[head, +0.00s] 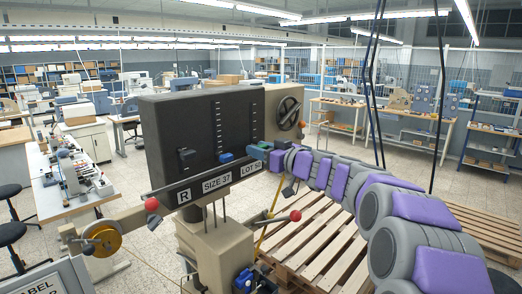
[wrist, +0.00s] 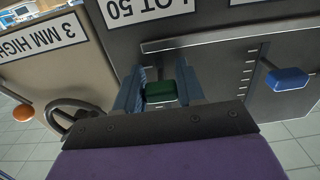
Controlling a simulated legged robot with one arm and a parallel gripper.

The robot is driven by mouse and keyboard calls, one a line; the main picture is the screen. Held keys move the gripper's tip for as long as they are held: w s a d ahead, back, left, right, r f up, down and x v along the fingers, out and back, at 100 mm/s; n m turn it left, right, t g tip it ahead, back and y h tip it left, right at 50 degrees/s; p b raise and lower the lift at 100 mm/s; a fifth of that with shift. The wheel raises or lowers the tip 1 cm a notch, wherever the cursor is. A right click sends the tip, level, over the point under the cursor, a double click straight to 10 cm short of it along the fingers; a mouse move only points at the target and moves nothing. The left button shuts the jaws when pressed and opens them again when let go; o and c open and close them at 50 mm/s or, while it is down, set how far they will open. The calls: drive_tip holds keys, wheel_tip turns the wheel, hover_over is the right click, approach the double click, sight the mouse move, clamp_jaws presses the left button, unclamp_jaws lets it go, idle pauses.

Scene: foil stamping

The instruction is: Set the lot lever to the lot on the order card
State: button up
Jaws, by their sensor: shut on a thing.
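The lot lever has a green knob (wrist: 160,92), seen in the wrist view between the two blue fingers of my gripper (wrist: 159,80). The fingers are closed on it. In the head view my gripper (head: 262,152) is at the lower right of the dark panel (head: 205,115), and the green knob is hard to make out there. A white plate reading LOT 50 (head: 251,166) is below the panel, beside plates reading SIZE 37 (head: 217,183) and R (head: 184,196). LOT 50 also shows upside down in the wrist view (wrist: 135,9).
A blue lever knob (head: 226,157) stands left of my gripper, and a dark lever knob (head: 186,158) farther left. A handwheel (head: 289,114) is on the beige side at right. Red ball handles (head: 152,204) stick out below. A wooden pallet (head: 318,235) lies on the floor.

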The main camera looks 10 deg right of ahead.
sight(251, 121)
drive_tip(key=shift+r, duration=0.1)
clamp_jaws()
drive_tip(key=shift+r+b, duration=0.1)
drive_tip(key=shift+b, duration=0.2)
drive_tip(key=r+b, duration=0.1)
drive_tip(key=b, duration=0.2)
drive_tip(key=shift+a+r, duration=0.1)
drive_tip(key=shift+r, duration=0.1)
drive_tip(key=shift+r+b, duration=0.65)
drive_tip(key=shift+b, duration=0.15)
drive_tip(key=shift+r, duration=2.25)
